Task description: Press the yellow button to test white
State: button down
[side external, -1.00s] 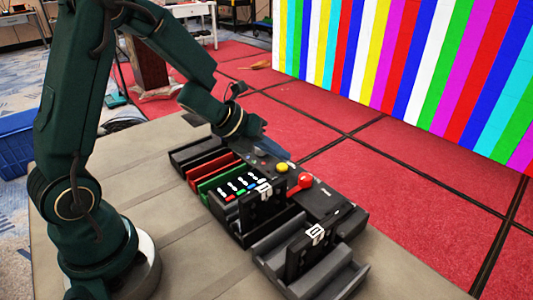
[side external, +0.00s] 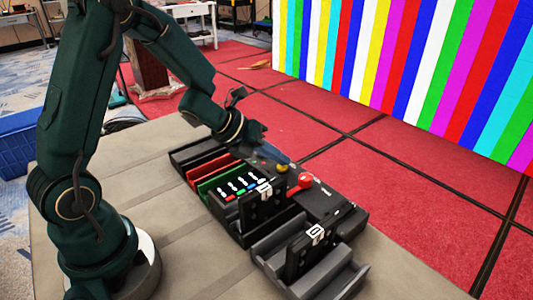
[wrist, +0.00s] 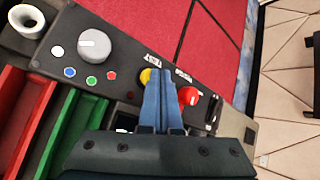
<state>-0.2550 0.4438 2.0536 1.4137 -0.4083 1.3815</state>
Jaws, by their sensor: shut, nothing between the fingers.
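The yellow button (side external: 282,168) is on the black control panel (side external: 322,200), left of the red button (side external: 305,180). In the wrist view the yellow button (wrist: 146,76) shows beside my fingertips and is partly hidden by them. My gripper (side external: 286,161) is shut and empty, with its tips right at the yellow button. Its blue-grey fingers (wrist: 163,75) lie together in the wrist view. I cannot tell whether they touch the button or whether it is pressed down. The video wall (side external: 410,70) shows vertical colour bars.
A grey knob (wrist: 94,43) and small coloured dots are on the panel. Red (side external: 207,170) and green (side external: 220,184) trays stand to the left. Upright black blocks marked 1 (side external: 264,203) and 0 (side external: 312,245) are close by. The beige table is clear in front.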

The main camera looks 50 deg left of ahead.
aim_at(278, 169)
jog(key=shift+f, duration=0.3)
dwell(0.5)
jog(key=shift+r, duration=0.95)
jog(key=shift+r, duration=2.5)
